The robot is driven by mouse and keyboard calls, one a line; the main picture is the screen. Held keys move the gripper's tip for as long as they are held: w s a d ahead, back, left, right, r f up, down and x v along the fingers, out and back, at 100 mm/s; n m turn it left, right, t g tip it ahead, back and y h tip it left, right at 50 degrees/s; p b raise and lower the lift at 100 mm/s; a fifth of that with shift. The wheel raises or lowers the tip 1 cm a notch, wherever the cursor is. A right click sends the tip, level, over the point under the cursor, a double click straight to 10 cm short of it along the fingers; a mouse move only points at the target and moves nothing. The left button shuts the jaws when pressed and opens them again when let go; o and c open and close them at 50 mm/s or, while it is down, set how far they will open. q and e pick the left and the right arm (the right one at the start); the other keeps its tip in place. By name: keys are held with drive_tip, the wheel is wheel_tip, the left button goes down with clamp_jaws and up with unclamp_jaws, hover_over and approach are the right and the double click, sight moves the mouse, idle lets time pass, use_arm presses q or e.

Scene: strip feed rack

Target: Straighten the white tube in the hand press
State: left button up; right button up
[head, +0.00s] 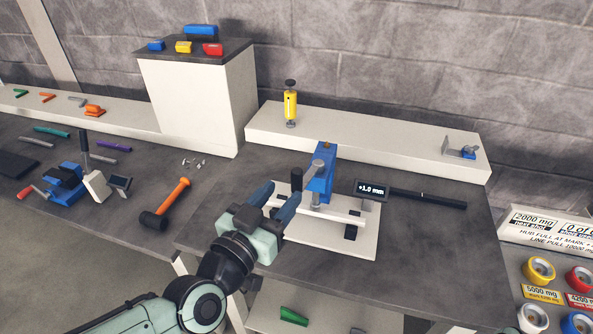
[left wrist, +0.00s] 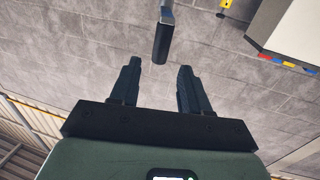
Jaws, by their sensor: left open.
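The blue hand press (head: 322,180) stands on a white base plate (head: 362,240). Its lever ends in a black handle (head: 296,181). The white tube (head: 335,215) lies across the press below its ram; its left part is partly hidden by my gripper. A display (head: 371,190) beside the press reads +1.0 mm. My left gripper (head: 283,199) is open, just left of the press and close to the lever handle. In the left wrist view, the handle (left wrist: 162,42) appears ahead of the spread fingertips (left wrist: 157,75), with nothing between them. My right gripper is out of view.
A yellow cylinder (head: 290,104) stands on the white shelf (head: 375,135) behind. An orange-handled hammer (head: 172,203) and a blue device (head: 66,188) lie to the left. Tape rolls (head: 538,270) sit at the right.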

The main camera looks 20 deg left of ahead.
sight(294, 179)
use_arm(q)
drive_tip(key=p+x, duration=0.1)
drive_tip(key=x, duration=0.6)
drive_tip(key=shift+w, duration=0.1)
clamp_jaws()
